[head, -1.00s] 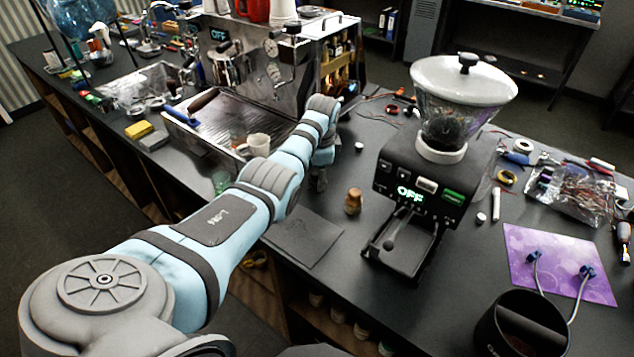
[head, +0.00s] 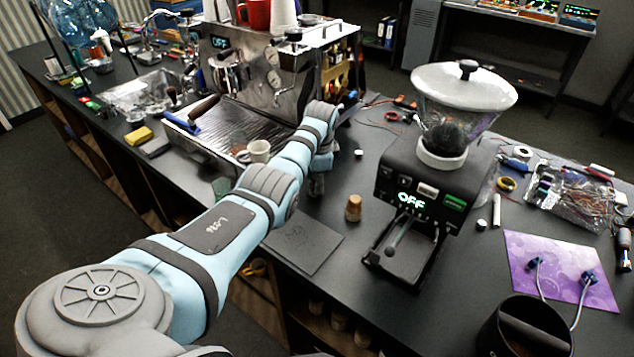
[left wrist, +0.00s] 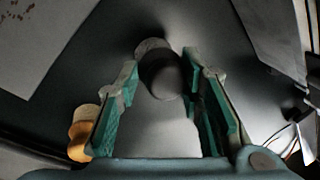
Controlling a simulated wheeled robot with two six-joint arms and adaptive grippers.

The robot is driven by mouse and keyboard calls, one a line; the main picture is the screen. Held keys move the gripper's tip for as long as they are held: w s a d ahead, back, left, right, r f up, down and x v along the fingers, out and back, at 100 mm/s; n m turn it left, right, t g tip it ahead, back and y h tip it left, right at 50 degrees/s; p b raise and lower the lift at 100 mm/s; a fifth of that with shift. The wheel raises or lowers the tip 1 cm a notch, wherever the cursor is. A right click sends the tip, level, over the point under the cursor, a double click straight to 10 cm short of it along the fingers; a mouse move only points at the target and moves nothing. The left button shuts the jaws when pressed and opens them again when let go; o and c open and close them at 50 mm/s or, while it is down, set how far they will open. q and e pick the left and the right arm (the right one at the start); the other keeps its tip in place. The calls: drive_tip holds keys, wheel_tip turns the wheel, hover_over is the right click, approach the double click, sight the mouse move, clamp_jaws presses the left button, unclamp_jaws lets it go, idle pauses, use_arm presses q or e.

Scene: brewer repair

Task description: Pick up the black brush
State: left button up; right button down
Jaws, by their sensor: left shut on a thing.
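My left gripper (head: 317,185) is over the counter, to the left of the grinder and beyond the grey mat; the arm partly hides it in the head view. In the left wrist view the green-lined fingers of this gripper (left wrist: 162,85) stand on both sides of a dark, round-ended thing, seen end-on, which looks like the black brush (left wrist: 162,75). The gripper is shut on it. The brush's lower part is hidden and its bristles cannot be made out. My right gripper is not in view.
A cork-coloured jar (head: 353,208) stands close to the left gripper. The grinder (head: 420,190) is to the right and the espresso machine (head: 265,75) behind. The grey mat (head: 303,246) lies at the counter's front edge.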

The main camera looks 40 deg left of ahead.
use_arm(q)
drive_tip(key=w+a+v, duration=0.1)
drive_tip(key=v, duration=0.8)
drive_tip(key=w+a+v, duration=0.1)
drive_tip(key=a+v, duration=0.1)
drive_tip(key=v, duration=0.7)
drive_tip(key=shift+w+r+p, duration=0.25)
drive_tip(key=shift+r+p, duration=0.1)
drive_tip(key=shift+r, duration=0.35)
